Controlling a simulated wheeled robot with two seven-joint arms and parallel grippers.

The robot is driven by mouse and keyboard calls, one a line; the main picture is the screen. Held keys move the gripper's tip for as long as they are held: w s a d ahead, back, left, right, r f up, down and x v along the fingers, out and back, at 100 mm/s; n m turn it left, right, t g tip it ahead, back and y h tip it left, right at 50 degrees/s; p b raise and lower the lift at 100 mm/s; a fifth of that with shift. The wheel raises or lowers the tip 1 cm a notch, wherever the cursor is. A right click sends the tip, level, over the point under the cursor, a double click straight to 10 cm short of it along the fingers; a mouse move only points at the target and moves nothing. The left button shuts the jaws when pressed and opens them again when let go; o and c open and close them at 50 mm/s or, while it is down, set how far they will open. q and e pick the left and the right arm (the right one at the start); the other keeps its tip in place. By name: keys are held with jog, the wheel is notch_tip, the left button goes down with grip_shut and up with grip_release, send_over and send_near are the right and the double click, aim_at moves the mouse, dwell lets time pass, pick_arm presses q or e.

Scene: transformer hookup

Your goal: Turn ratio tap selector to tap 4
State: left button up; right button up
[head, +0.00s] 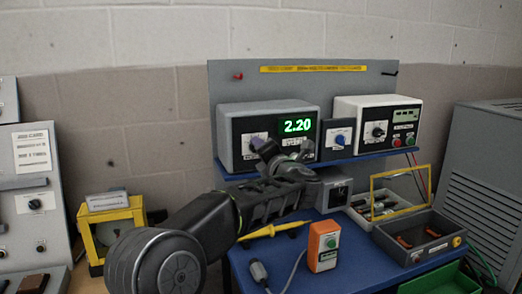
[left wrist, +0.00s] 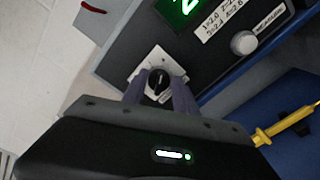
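The ratio tap selector appears to be the black knob on a white plate (left wrist: 158,83), on the front of a grey box (head: 233,160) with a green display (head: 297,125) reading 2.20. In the head view the knob's plate (head: 256,140) is partly behind my left gripper (head: 270,150). In the left wrist view, my left gripper (left wrist: 159,88) has its two purple-grey fingers apart, one on each side of the knob. I cannot tell whether they touch it. The knob's tap marks are too small to read. My right gripper is not in view.
A blue-knobbed unit (head: 338,139) and a white box with a dial (head: 379,131) stand to the right on the blue shelf. Below are an orange device (head: 324,246), a yellow probe (head: 273,231) and a grey tray (head: 425,225). A yellow-framed case (head: 98,237) stands at left.

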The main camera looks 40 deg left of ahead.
pick_arm(q)
jog(key=o, duration=0.3)
jog(key=shift+d, duration=0.1)
jog(key=b+v, duration=0.2)
jog(key=v, duration=0.5)
jog(key=shift+s+d, duration=0.25)
jog(key=shift+d, duration=0.05)
dwell(0.3)
